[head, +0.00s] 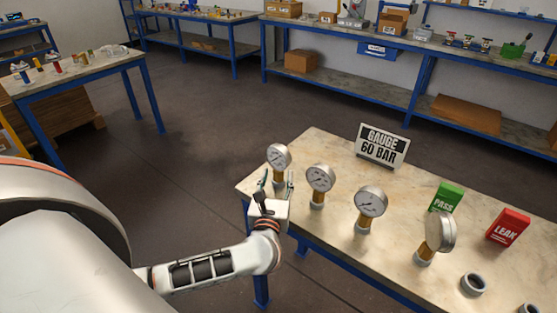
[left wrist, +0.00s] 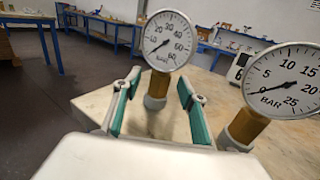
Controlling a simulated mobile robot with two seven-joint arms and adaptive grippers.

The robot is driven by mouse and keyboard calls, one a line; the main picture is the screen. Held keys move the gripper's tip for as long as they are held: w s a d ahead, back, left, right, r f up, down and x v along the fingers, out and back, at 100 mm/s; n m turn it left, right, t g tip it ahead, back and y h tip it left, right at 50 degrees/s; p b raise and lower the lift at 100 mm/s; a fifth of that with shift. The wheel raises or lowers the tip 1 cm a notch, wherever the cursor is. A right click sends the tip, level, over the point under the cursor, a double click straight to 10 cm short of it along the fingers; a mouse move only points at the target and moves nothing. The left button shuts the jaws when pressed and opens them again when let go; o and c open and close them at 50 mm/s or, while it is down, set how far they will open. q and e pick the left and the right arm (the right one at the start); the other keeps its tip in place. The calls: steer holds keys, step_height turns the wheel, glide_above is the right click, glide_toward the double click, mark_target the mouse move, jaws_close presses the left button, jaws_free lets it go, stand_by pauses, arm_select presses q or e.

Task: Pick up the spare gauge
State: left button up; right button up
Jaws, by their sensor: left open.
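Several round steel gauges with white dials and brass stems stand upright in a row on the table. The leftmost gauge (head: 279,156) is the one at my left gripper (head: 277,184). In the left wrist view this gauge (left wrist: 167,40) has a dial that seems to end at 60. Its brass stem stands between the open fingers (left wrist: 158,88), toward their tips, with gaps on both sides. The second gauge (head: 320,179), also in the left wrist view (left wrist: 284,80), has a dial up to 25 bar. My right gripper is not in view.
A sign reading GAUGE 60 BAR (head: 382,146) stands behind the row. A third gauge (head: 370,203) and a turned gauge (head: 440,231) stand further right. A green PASS block (head: 446,198), a red LEAK block (head: 508,227) and an empty round socket (head: 473,284) are at the right.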

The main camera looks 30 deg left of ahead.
arm_select(q)
steer(key=shift+x, duration=1.25)
jaws_close()
steer(key=shift+r, duration=0.15)
